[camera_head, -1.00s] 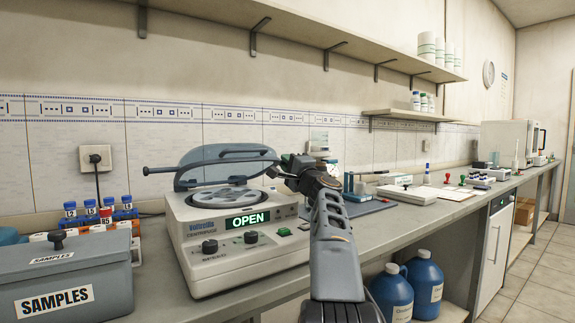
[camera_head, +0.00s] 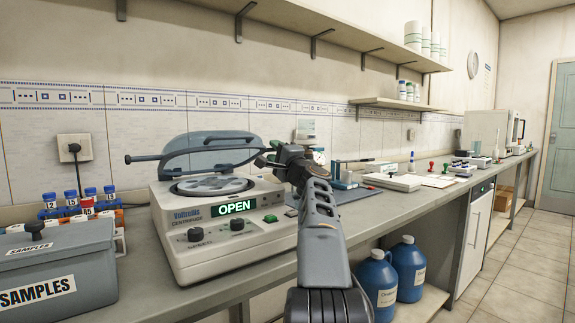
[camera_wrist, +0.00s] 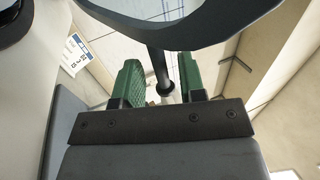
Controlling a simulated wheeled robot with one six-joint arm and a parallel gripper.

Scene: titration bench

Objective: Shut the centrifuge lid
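The centrifuge (camera_head: 225,240) stands on the bench with its display reading OPEN. Its grey-blue lid (camera_head: 210,141) is raised at the back, and the round rotor (camera_head: 212,185) shows below. A dark bar with a knob at its left end (camera_head: 128,159) runs across the front of the lid. My gripper (camera_head: 266,158) is at the right end of the lid. In the wrist view, the green fingers of my gripper (camera_wrist: 161,82) are apart, with a dark knob-ended rod (camera_wrist: 160,70) between them. Whether either finger touches the rod is unclear. The curved dark lid edge (camera_wrist: 180,35) passes above.
A grey SAMPLES box (camera_head: 58,265) and a rack of blue-capped tubes (camera_head: 80,200) stand left of the centrifuge. A shelf (camera_head: 330,32) runs along the wall above. Blue jugs (camera_head: 377,287) sit under the bench. The floor (camera_head: 500,265) at right is clear.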

